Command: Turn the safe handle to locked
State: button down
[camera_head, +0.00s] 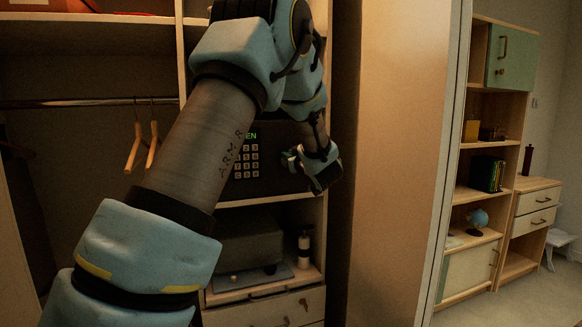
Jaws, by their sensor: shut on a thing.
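The dark safe (273,138) sits on a shelf of the wardrobe, with its white-keyed keypad (246,163) and a green display (252,136) showing the letters "EN"; the rest of the display is hidden behind my arm. My gripper (290,158) is at the right part of the safe's front, shut on the safe handle. The handle itself is mostly hidden by the gripper, so I cannot tell its angle.
My arm crosses the middle of the view and covers the safe's left side. Below are a grey box (247,245), a small bottle (304,249) and drawers (265,312). Hangers (137,147) hang at left. A wardrobe panel (395,160) stands close on the right.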

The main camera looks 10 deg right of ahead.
aim_at(280, 161)
jog(key=n+b, duration=0.2)
jog(key=b, duration=0.2)
jog(key=a+f+n+b, duration=0.1)
jog(key=n+b, duration=0.2)
jog(key=b, duration=0.1)
jog(key=f+n+b, duration=0.1)
jog(key=n+b, duration=0.2)
jog(key=b, duration=0.1)
jog(key=shift+s+a+b, duration=0.1)
jog(key=shift+a+b, duration=0.15)
jog(key=shift+b, duration=0.1)
jog(key=n+b, duration=0.4)
jog(key=b, duration=0.1)
jog(key=shift+a+f, duration=0.2)
jog(key=shift+f, duration=0.1)
jog(key=shift+n+b, duration=1.3)
jog(key=shift+b, duration=0.1)
jog(key=c, duration=0.9)
grip_release()
